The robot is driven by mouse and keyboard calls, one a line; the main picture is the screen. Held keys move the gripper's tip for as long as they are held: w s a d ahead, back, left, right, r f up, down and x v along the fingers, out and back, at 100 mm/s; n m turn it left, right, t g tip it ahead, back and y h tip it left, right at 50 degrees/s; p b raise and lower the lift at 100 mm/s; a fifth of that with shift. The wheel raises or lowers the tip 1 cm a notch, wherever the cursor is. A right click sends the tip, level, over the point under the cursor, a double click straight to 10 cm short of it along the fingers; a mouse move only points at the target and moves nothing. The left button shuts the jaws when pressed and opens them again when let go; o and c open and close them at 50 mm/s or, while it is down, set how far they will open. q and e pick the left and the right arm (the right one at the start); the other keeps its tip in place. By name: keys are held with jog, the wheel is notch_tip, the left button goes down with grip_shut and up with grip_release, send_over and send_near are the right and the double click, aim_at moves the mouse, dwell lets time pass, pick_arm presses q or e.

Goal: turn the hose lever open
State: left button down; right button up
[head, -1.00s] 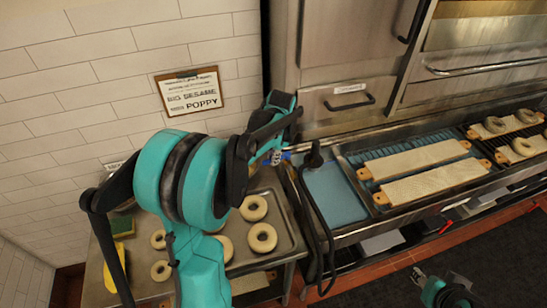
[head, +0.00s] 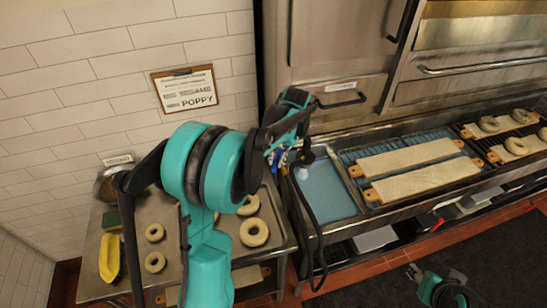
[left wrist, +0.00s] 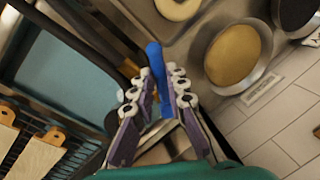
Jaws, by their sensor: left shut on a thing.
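The hose lever is a blue handle (left wrist: 154,62), seen in the left wrist view between the fingers of my left gripper (left wrist: 157,92). The gripper is shut on it, with white-padded fingers on either side. In the head view my left gripper (head: 284,156) is at the left end of the sink counter, and only a small bit of blue shows there. The black hose (head: 304,220) hangs down beside it. My arm hides part of the lever and its valve. A teal part of my right arm (head: 440,291) shows at the lower right, its fingers unclear.
The sink counter holds a blue basin (head: 325,192) and pale boards (head: 408,158). A sign (head: 184,89) hangs on the wall.

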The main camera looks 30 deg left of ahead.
pick_arm(q)
jog(key=n, duration=0.1)
jog(key=w+d+n, duration=0.1)
jog(key=n, duration=0.1)
jog(key=shift+d+g, duration=0.25)
jog(key=shift+g, duration=0.05)
jog(key=shift+w+d+n+h, duration=0.15)
jog(key=shift+w+d+n, duration=0.1)
jog(key=shift+n, duration=0.55)
jog(key=shift+w+d+n+h, duration=0.15)
jog(key=shift+d+n, duration=0.1)
jog(key=shift+n, duration=0.55)
jog(key=c, duration=1.5)
grip_release()
notch_tip(320, 180, up, 12)
jog(key=w+d, duration=0.1)
jog(key=shift+w+d, duration=0.3)
jog(key=shift+w, duration=0.1)
